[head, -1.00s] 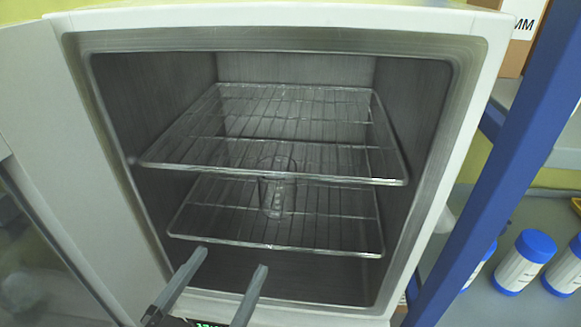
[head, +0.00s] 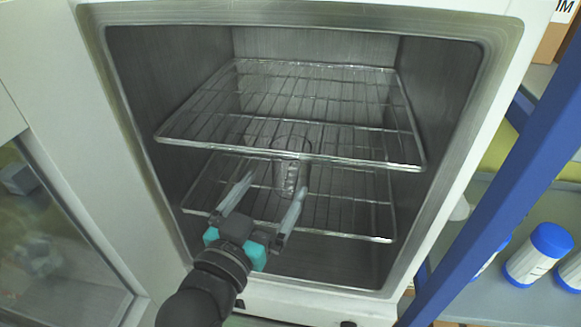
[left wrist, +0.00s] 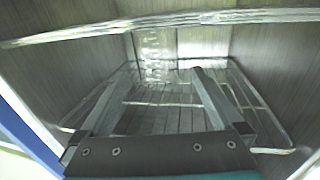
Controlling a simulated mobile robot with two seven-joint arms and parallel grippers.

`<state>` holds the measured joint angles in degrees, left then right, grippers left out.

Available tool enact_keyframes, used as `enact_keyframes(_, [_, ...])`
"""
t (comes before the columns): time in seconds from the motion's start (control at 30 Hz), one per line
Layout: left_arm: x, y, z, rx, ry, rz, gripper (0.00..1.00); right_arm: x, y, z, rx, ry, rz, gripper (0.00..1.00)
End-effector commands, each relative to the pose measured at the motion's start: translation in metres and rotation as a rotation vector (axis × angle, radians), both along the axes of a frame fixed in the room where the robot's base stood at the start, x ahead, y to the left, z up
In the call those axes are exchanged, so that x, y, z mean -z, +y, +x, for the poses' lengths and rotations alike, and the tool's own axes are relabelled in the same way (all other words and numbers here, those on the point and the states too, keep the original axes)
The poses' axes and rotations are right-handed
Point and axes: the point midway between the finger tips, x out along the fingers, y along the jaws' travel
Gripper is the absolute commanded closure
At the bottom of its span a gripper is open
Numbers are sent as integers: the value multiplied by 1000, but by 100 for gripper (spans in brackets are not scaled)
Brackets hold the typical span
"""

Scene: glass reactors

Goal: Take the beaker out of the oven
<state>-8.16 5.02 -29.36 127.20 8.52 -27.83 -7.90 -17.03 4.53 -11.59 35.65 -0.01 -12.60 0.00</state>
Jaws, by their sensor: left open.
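The clear glass beaker (head: 287,180) stands upright on the lower wire rack (head: 345,215) inside the open oven (head: 467,150). Its upper part shows through the upper wire rack (head: 385,163). My left gripper (head: 272,190) is open and empty at the front of the lower rack, with its fingers pointing into the oven, below the upper rack's front edge. The beaker is just beyond the fingertips. In the left wrist view the two spread fingers (left wrist: 155,85) point inward, and a faint glassy patch between them may be the beaker. My right gripper is out of view.
The oven door (head: 75,170) stands open at the left. The upper rack hangs closely above the gripper. A blue post (head: 480,215) and blue-capped bottles (head: 540,253) are to the right, outside the oven.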

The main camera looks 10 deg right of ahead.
Motion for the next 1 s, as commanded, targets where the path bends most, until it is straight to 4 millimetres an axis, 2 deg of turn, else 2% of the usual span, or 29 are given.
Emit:
enact_keyframes(0.5, [6,-30,39,1,-1,-1,0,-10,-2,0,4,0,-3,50])
enact_keyframes(0.8, [6,-31,42,1,0,0,0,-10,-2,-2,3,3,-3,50])
enact_keyframes(1.0, [6,-31,41,1,0,0,22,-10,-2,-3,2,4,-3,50])
